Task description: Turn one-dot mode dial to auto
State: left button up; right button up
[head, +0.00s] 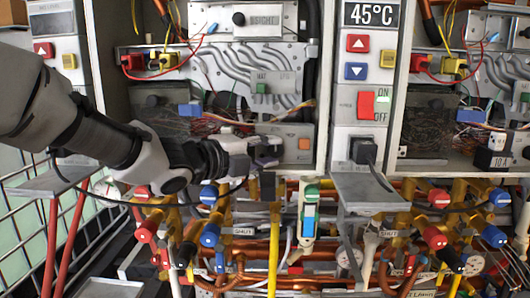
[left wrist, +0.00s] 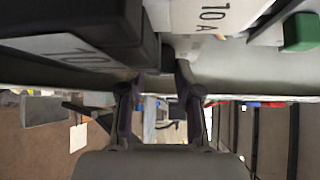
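I cannot make out a dial with a one-dot mark or an "auto" label in either view. My left gripper (head: 266,150) is at the lower edge of the middle heater's open cabinet, left of an orange button (head: 305,143). In the left wrist view its two fingers (left wrist: 158,85) stand apart, with a gap between them. A dark block with a "10" label (left wrist: 80,50) and a pale "10 A" label (left wrist: 205,15) are just ahead of the fingers. The gripper hides part of the panel behind it. My right gripper is not in view.
Left of "BRIGHT" is a black round knob (head: 238,19). A side panel has a 45°C display (head: 371,14), a red rocker switch (head: 366,105) and a black plug (head: 363,150). Pipes and red and blue valves (head: 209,235) crowd below. A green block (left wrist: 300,32) is at right.

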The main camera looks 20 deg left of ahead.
pick_arm(q)
jog(key=o, duration=0.4)
jog(key=shift+w+d+r, duration=0.1)
jog(key=shift+w+r, duration=0.05)
jog(key=shift+w, duration=0.05)
jog(key=shift+c, duration=0.2)
jog(key=shift+w+d+f, duration=0.15)
jog(key=shift+w+f, duration=0.05)
jog(key=shift+s, duration=0.1)
